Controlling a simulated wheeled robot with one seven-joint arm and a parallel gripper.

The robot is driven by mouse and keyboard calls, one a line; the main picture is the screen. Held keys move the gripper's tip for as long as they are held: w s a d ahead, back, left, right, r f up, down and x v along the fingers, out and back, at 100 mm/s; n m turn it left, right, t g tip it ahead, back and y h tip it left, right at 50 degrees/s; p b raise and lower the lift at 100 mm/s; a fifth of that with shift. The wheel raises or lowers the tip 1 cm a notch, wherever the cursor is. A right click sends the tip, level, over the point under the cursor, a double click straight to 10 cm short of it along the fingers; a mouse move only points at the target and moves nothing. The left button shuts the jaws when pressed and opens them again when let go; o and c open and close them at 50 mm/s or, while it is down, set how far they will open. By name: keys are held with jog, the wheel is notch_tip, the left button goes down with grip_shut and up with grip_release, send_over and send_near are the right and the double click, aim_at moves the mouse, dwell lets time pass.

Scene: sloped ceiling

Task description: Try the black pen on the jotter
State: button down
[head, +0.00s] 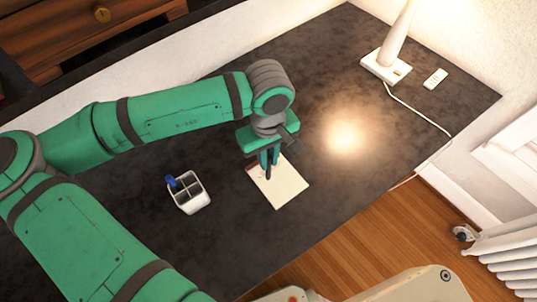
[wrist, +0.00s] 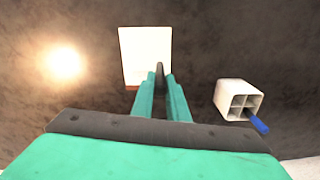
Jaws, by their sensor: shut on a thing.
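The jotter (head: 285,188), a pale cream pad with a brown edge, lies flat on the dark desk; it also shows in the wrist view (wrist: 145,50). My gripper (head: 269,166) is over the jotter's upper-left part in the head view, fingers pointing down. It is shut on the black pen, a dark thin shape between the fingertips in the wrist view (wrist: 159,72). The pen points toward the jotter. Whether its tip touches the page I cannot tell. Most of the pen is hidden by the fingers.
A white divided pen holder (head: 190,204) with a blue pen (head: 171,181) in it stands left of the jotter. A white lamp (head: 386,66) with a cord and a small white remote-like item (head: 435,78) are at the far right. The desk (head: 335,185) between is clear.

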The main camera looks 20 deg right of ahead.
jog(key=shift+f, duration=1.85)
jog(key=shift+w+d, duration=0.1)
jog(key=shift+d, duration=0.1)
